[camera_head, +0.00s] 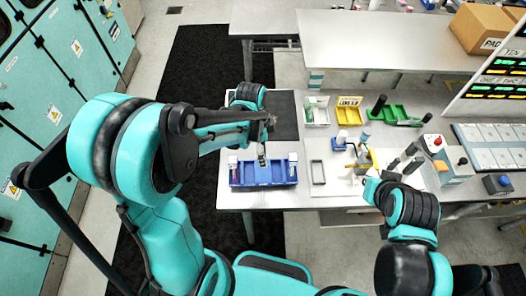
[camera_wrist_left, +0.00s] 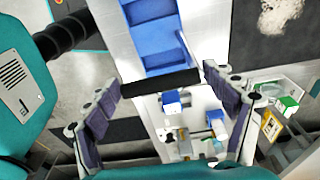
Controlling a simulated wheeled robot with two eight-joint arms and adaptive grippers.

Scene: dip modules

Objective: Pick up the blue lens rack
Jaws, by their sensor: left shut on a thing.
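The blue lens rack (camera_head: 263,181) is at the near left edge of the grey table, a long tray with compartments. A small pale, purple-topped item stands at each end of it. My left gripper (camera_head: 262,154) is over the rack's middle. In the left wrist view the rack (camera_wrist_left: 153,40) shows at the top, with a black bar across its near end.
A black mat (camera_head: 284,118) lies behind the rack. A control box with a red button (camera_head: 433,144) is further right.

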